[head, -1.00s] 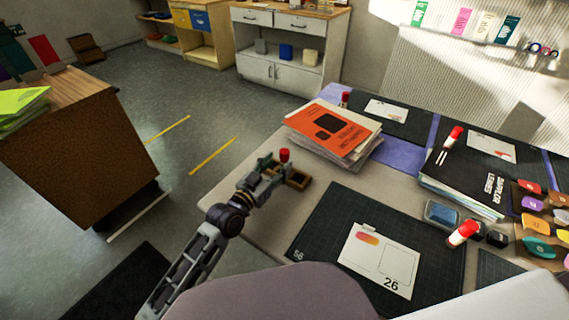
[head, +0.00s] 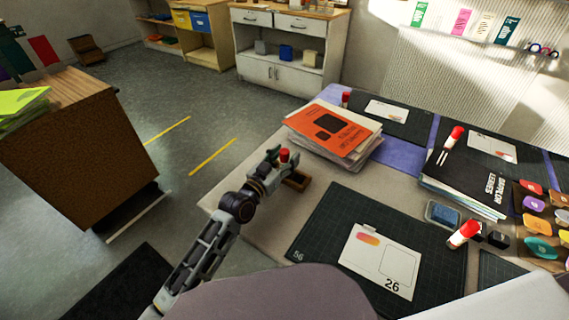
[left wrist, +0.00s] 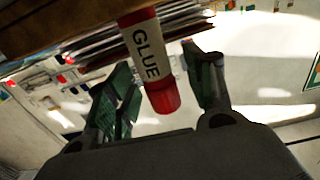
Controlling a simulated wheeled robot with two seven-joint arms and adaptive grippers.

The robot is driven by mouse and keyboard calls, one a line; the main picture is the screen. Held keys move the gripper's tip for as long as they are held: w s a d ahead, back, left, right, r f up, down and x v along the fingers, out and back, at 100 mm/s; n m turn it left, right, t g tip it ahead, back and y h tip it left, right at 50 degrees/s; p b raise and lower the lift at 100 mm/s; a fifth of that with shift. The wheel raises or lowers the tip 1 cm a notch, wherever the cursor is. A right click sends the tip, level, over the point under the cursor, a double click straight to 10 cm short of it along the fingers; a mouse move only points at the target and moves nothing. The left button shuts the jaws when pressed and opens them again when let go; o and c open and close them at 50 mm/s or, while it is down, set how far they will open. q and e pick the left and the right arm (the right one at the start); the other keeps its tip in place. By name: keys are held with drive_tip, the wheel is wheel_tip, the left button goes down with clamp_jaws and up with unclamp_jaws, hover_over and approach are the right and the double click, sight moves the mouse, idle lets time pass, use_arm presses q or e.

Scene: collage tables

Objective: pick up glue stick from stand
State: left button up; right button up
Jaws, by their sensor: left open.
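A glue stick with a red cap (head: 285,155) stands upright in a small brown wooden stand (head: 298,181) near the table's left edge. My left gripper (head: 272,166) is open at the glue stick and hides part of it and of the stand. In the left wrist view, the glue stick (left wrist: 150,57) has a white body marked GLUE and a red cap. It lies between the two spread green-padded fingers (left wrist: 163,88), with gaps showing on both sides. My right gripper is out of view.
A stack of papers with an orange cover (head: 335,130) lies just right of the stand. A dark cutting mat with a card (head: 380,258) lies in front. Another red-capped glue stick (head: 464,234) is farther right, near a blue ink pad (head: 443,214).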

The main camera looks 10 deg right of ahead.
use_arm(q)
drive_tip(key=c, duration=1.1)
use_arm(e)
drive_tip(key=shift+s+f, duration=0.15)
use_arm(q)
drive_tip(key=shift+r, duration=0.1)
drive_tip(key=shift+c, duration=0.2)
drive_tip(key=shift+r, duration=0.5)
drive_tip(key=shift+r+p, duration=1.1)
drive_tip(key=shift+r, duration=3.3)
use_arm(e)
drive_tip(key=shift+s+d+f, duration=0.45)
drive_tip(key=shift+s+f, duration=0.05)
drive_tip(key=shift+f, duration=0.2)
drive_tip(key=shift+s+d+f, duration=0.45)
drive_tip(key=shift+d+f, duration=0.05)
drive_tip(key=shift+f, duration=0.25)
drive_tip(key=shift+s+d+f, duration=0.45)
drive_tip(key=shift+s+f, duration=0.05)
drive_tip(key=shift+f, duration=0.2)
